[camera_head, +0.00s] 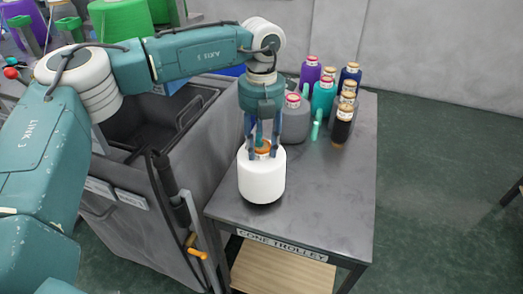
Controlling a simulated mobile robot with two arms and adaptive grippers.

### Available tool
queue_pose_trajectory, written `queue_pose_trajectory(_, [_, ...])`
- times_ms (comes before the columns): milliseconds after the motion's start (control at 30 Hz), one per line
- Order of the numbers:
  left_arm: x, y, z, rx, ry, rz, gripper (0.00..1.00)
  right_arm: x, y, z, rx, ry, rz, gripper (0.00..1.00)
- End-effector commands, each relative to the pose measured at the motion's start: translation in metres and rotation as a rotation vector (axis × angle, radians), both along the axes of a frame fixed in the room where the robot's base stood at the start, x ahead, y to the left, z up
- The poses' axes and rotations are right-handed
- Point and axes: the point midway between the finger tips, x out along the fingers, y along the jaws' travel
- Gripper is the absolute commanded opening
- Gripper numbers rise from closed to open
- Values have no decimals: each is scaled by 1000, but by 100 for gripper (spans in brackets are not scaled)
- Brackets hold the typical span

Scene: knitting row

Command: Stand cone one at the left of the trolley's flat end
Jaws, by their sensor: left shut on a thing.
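A white yarn cone (262,180) with an orange-brown top is upright at the near left part of the grey trolley top (325,205). My left gripper (264,152) points down from above and is shut on the top of this cone. A dark shadow lies right under the cone's base. I cannot tell whether the base touches the trolley or hangs slightly above it. The trolley's front edge carries a "CONE TROLLEY" label (282,245). My right gripper is not in view.
Several cones stand at the trolley's far end, among them a grey one (295,122), a teal one (322,97) and a black one (342,127). A small turquoise piece (316,130) is among them. A dark grey bin (180,215) stands close left. The trolley's near right is clear.

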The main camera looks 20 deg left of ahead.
Motion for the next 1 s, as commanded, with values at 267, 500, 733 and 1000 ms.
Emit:
queue_pose_trajectory(267, [1,0,-24,-1,-3,1,0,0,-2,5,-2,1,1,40])
queue_pose_trajectory(500, [1,0,-26,-1,-2,1,0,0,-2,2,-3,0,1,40])
queue_pose_trajectory(733, [0,0,-27,0,1,1,56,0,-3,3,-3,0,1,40])
queue_pose_trajectory(1000, [0,0,-21,0,0,0,56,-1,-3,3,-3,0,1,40])
